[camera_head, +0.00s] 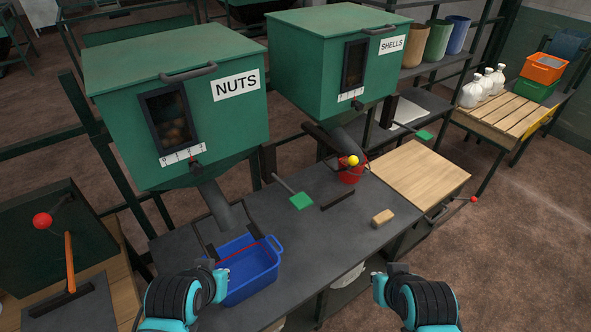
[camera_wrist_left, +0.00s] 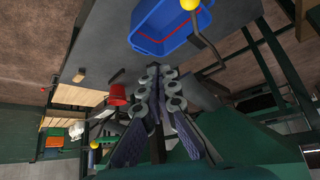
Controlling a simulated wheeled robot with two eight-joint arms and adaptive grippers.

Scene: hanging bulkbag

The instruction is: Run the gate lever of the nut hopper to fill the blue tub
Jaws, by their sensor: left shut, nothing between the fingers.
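The green nut hopper (camera_head: 185,95), labelled NUTS, stands at the left, with nuts behind its window (camera_head: 172,115). Its grey chute (camera_head: 215,205) points down toward the blue tub (camera_head: 262,283) on the dark bench. The tub has a red line inside and no nuts visible in it; it also shows in the left wrist view (camera_wrist_left: 165,45). There, a yellow-knobbed lever (camera_wrist_left: 208,42) passes beside the tub; I cannot make it out in the head view. My left gripper (camera_head: 222,280) is shut and empty, in front of the tub's left side. My right gripper (camera_head: 378,285) is right of the tub; its jaws are unclear.
The SHELLS hopper (camera_head: 330,65) stands to the right, with a yellow knob (camera_head: 353,160) and red bucket (camera_head: 350,173) below. A green paddle (camera_head: 301,201) sticks out over the bench. A tan block (camera_head: 383,217) lies right. A red-knobbed lever (camera_head: 42,220) is far left.

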